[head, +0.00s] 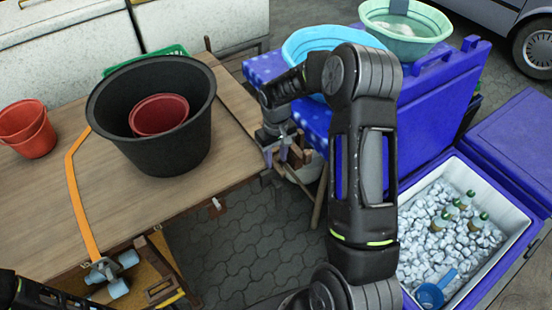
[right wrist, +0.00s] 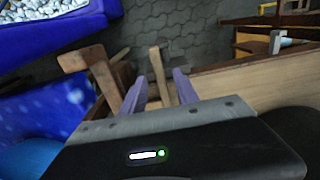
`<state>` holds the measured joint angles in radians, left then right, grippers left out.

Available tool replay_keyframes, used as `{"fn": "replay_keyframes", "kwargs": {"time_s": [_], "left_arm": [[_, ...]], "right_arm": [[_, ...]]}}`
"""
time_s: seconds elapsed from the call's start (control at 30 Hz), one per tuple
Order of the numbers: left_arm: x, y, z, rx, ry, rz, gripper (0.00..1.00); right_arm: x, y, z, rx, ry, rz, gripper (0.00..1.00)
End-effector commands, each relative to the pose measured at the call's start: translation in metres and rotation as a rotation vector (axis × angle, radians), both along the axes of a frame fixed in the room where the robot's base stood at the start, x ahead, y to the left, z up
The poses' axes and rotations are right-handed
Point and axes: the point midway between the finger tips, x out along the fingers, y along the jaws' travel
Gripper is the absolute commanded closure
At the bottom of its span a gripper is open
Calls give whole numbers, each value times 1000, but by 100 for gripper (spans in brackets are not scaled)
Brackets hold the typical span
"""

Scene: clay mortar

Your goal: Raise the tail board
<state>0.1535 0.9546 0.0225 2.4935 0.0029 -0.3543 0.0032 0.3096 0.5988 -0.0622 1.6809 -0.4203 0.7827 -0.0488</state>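A wooden cart or table top (head: 100,205) fills the left of the head view. A board (head: 238,125) runs along its right end; I cannot tell surely whether it is the tail board. A wooden side (right wrist: 255,82) shows in the right wrist view. My right gripper (head: 284,155) is beside that end, low, over brown wooden pieces. In the right wrist view my right gripper (right wrist: 158,92) has its fingers apart, with a wooden stick (right wrist: 157,62) showing between them; contact is unclear.
A black bucket (head: 165,145) holding a red pot (head: 160,115) stands on the wood, with a red bucket (head: 28,128) at left. An orange strip (head: 78,190) lies nearby. A blue cooler (head: 525,205) with ice is at right. Paving (head: 240,250) is open between.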

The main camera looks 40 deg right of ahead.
Motion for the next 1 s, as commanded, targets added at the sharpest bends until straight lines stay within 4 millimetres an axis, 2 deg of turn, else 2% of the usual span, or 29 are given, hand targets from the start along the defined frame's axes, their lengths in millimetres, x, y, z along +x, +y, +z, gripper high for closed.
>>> {"fn": "replay_keyframes", "kwargs": {"time_s": [0.13, 0.43, 0.87, 1.0], "left_arm": [[0, 0, 3, 1, 1, 1, 58], [-1, 0, 2, 1, 1, 1, 58], [-1, 0, 2, 1, 1, 1, 58], [-1, 0, 2, 1, 1, 1, 58]], "right_arm": [[0, 0, -14, 0, 0, 0, 64], [0, 0, -17, -1, -2, 0, 64], [0, 0, -17, 0, -1, 0, 98], [0, 0, -17, 0, -1, 0, 100]]}}
